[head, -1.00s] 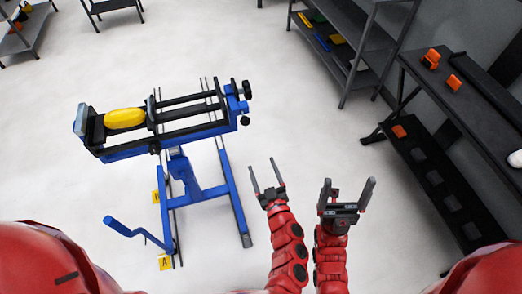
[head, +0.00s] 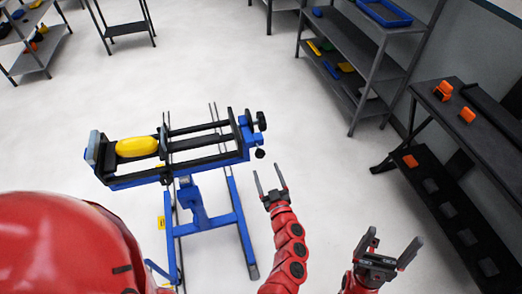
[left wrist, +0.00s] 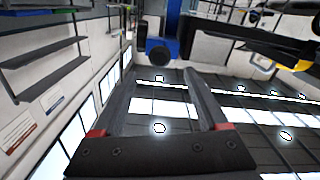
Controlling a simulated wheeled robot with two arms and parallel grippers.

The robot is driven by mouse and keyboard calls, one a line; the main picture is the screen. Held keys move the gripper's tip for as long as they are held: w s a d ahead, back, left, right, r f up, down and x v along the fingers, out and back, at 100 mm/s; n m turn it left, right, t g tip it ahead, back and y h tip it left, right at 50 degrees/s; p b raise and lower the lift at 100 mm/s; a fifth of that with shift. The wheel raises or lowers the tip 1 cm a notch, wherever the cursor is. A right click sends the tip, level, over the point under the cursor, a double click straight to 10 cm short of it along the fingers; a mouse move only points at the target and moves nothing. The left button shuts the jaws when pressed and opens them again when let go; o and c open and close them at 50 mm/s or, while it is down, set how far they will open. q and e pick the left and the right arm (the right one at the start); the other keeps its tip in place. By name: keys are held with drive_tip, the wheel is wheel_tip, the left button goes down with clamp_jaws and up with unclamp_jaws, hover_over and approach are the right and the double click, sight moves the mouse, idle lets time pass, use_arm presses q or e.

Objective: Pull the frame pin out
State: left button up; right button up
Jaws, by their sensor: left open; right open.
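A blue and black frame (head: 212,152) on a blue stand (head: 191,200) holds a yellow rounded piece (head: 137,147) at its left end. Black round knobs (head: 260,119) and (head: 259,153) stick out at the frame's right end; I cannot tell which part is the frame pin. My left gripper (head: 267,170) is open and empty, just below and apart from the lower knob. In the left wrist view, a blue part with a dark round knob (left wrist: 161,52) shows beyond the spread fingers (left wrist: 160,75). My right gripper (head: 394,238) is open and empty, far right of the stand.
A dark workbench (head: 470,115) with orange parts (head: 443,91) stands at the right. Grey shelves (head: 370,60) with bins are behind it, and more racks stand at the back left.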

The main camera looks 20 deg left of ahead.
sight(261, 155)
use_arm(q)
drive_tip(key=p+x, duration=0.1)
drive_tip(key=x, duration=0.6)
drive_tip(key=shift+w+a+r+p, duration=0.1)
drive_tip(key=shift+w+a+p, duration=0.05)
drive_tip(key=shift+w+p, duration=0.25)
drive_tip(key=shift+w+a, duration=0.35)
drive_tip(key=shift+a, duration=0.05)
drive_tip(key=shift+c, duration=0.3)
clamp_jaws()
